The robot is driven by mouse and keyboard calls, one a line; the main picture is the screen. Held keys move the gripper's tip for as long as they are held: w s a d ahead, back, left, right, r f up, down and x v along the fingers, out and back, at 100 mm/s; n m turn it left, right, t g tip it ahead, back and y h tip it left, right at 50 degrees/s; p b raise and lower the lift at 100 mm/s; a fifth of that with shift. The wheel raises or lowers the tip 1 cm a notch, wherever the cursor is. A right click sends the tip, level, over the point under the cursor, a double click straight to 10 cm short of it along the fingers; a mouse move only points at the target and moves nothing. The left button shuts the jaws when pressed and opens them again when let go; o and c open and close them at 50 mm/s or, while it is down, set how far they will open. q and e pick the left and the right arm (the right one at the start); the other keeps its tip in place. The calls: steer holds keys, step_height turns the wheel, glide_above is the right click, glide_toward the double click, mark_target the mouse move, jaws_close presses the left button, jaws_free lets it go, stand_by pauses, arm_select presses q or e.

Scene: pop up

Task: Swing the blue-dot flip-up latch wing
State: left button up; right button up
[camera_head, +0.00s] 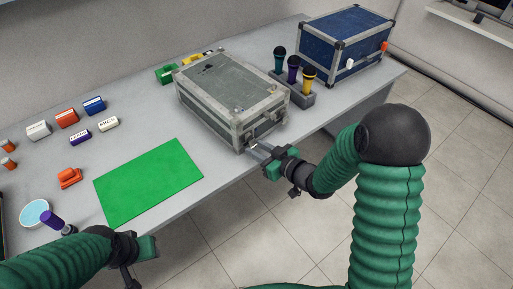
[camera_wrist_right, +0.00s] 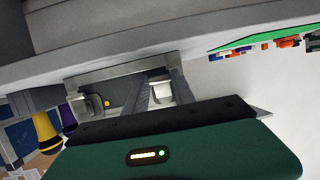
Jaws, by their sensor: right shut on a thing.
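A grey flight case (camera_head: 215,85) with metal edges lies flat on the table, its lid shut. My right gripper (camera_head: 254,150) is at the case's front corner, on the side facing me. In the right wrist view its fingers (camera_wrist_right: 160,82) are shut on a metal latch wing (camera_wrist_right: 157,92) on the case wall. A second metal latch (camera_wrist_right: 88,104) with a yellow dot beside it sits to the left. I see no blue dot; the fingers may hide it. My left gripper (camera_head: 148,248) is near the table's front edge, apart from the case; its jaw opening is unclear.
A holder (camera_head: 297,98) with three microphones and a blue case (camera_head: 342,45) stand right of the grey case. A green mat (camera_head: 150,182) lies to the left. Several small coloured blocks, an orange item (camera_head: 69,178) and a light-blue disc (camera_head: 36,213) lie further left.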

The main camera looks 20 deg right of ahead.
steer(key=shift+s+r, duration=0.15)
steer(key=shift+s, duration=0.05)
steer(key=shift+d, duration=0.1)
steer(key=shift+c, duration=0.2)
steer(key=shift+o, duration=0.2)
steer(key=shift+s+d+r, duration=0.15)
steer(key=shift+s+r, duration=0.05)
steer(key=shift+s, duration=0.15)
